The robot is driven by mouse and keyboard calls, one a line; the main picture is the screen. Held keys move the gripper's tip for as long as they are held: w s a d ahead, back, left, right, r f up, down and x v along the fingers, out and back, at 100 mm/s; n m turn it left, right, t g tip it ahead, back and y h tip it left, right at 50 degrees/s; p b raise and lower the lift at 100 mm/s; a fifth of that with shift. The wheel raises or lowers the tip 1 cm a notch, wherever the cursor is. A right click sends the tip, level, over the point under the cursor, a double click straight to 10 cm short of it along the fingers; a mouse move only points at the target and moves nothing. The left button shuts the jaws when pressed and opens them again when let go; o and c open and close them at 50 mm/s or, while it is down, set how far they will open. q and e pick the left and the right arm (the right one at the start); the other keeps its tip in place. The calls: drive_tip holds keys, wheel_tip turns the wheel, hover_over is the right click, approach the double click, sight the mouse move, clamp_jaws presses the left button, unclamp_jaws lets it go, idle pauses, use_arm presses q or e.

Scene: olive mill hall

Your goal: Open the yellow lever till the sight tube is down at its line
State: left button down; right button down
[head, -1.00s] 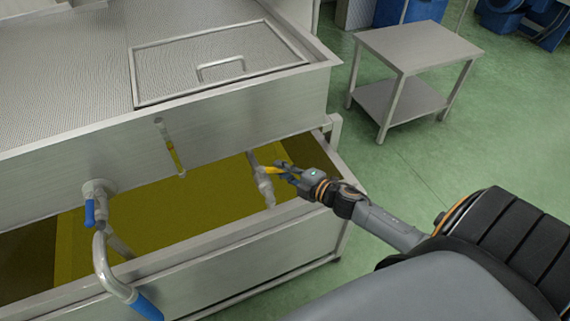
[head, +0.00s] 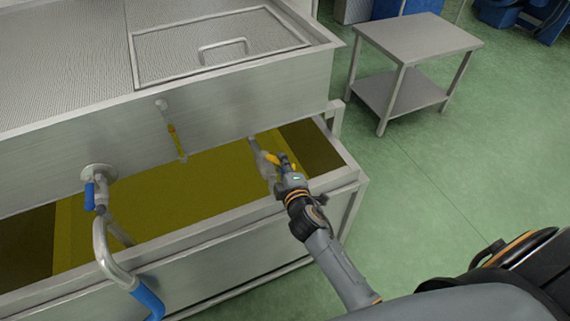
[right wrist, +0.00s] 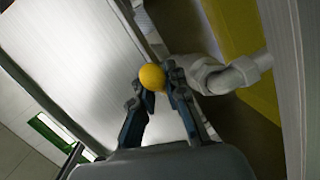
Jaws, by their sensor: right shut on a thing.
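The yellow lever (head: 273,159) sits on a grey outlet valve (head: 263,164) at the tank's front, toward its right end. My right gripper (head: 285,168) is shut on the lever's end. In the right wrist view, the lever's round yellow end (right wrist: 152,77) sits between the fingertips of my right gripper (right wrist: 158,84). The sight tube (head: 172,131) stands on the tank front left of the lever. It shows yellow liquid in its lower part and a small reddish mark near the liquid's top. I cannot tell the exact gap between them. My left gripper is not in view.
A steel tank (head: 245,99) with a lidded mesh top stands above an open trough (head: 230,225) of yellow-green liquid. A blue-handled valve (head: 97,195) with a bent pipe is at left. A steel side table (head: 415,38) stands back right.

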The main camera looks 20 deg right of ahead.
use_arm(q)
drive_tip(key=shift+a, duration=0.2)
use_arm(e)
drive_tip(key=c, duration=1.3)
unclamp_jaws()
drive_tip(key=shift+c, duration=0.2)
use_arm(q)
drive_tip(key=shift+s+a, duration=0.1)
use_arm(e)
drive_tip(key=v, duration=1.2)
